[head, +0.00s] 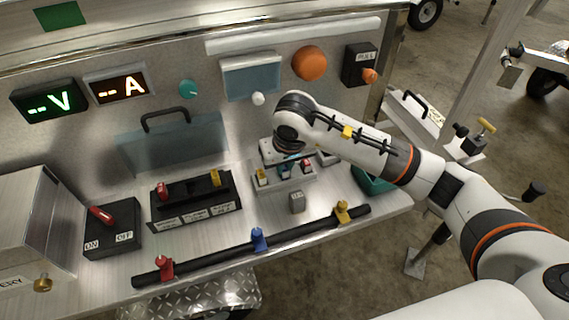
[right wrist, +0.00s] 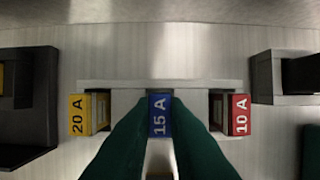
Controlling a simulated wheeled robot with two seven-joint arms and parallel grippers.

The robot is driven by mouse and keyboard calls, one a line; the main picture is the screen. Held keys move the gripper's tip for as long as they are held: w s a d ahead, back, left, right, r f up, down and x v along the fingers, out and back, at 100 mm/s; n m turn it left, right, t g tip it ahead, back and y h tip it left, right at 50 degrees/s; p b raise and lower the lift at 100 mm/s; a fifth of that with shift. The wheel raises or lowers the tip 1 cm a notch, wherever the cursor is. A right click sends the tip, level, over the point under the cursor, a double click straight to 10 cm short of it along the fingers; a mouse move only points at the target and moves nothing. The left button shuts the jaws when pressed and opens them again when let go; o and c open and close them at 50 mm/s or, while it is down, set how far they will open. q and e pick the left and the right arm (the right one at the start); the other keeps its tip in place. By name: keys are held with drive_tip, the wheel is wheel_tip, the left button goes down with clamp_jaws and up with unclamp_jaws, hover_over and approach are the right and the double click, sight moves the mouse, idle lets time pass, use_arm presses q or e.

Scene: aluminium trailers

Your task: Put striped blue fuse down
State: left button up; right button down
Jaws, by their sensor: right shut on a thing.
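The blue fuse (right wrist: 160,116), marked 15 A, is between the green fingers of my right gripper (right wrist: 160,125), which is shut on it. Stripes on it cannot be made out. It lines up with the middle place of a pale fuse rack (right wrist: 128,86), between a yellow 20 A fuse (right wrist: 88,114) and a red 10 A fuse (right wrist: 232,115). Whether it is fully seated cannot be told. In the head view my right gripper (head: 288,160) points down over the rack (head: 286,187), partly hiding it. My left gripper is out of view.
A black switch block (head: 195,200) stands left of the rack and an ON/OFF switch (head: 112,228) further left. A black bar (head: 215,252) with coloured clamps runs along the front edge. A green item (head: 372,181) lies to the right.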

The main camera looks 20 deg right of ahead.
drive_tip(key=shift+f, duration=0.1)
drive_tip(key=c, duration=1.4)
unclamp_jaws()
drive_tip(key=shift+c, duration=0.2)
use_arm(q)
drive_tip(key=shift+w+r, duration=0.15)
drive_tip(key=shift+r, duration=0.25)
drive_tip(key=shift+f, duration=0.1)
use_arm(e)
drive_tip(key=shift+r, duration=0.2)
